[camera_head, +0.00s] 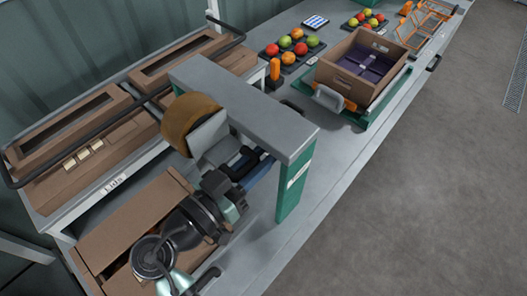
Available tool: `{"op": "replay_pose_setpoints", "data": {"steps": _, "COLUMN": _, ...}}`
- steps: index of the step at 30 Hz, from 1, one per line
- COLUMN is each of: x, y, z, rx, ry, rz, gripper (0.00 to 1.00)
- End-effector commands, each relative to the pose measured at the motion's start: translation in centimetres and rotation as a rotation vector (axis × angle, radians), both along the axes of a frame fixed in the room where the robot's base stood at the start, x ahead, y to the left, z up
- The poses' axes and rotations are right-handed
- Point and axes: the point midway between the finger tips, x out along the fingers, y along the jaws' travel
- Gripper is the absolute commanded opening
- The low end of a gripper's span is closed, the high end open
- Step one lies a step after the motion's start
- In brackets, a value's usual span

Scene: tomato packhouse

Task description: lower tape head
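The tape machine is a grey arch (235,100) on a green post (296,178). Its tape head, with a brown tape roll (190,117) and a grey block (210,138), hangs beneath the beam. A blue bar (263,170) shows beside the head, under the arch. My gripper (246,164) is at this bar, with dark fingers close to it. Whether they touch or grip it is unclear, because my wrist and the beam hide part of the contact. A cardboard box (115,222) lies below, partly covered by my arm.
A rack labelled "Lids" (113,186) holds brown lids at left. Behind the arch are an open brown crate (340,78) on a green stand, trays of tomatoes (291,58) and orange wire frames (425,25). The floor at right is clear.

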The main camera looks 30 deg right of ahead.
Motion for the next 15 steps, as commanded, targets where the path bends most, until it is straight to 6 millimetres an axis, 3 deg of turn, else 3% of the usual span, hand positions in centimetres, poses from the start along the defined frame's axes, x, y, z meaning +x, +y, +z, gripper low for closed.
{"op": "replay_pose_setpoints", "data": {"steps": 15, "x": 0.01, "y": 0.05, "z": -0.4, "rx": 0.0, "ry": 0.0, "rz": 0.001, "gripper": 0.0}}
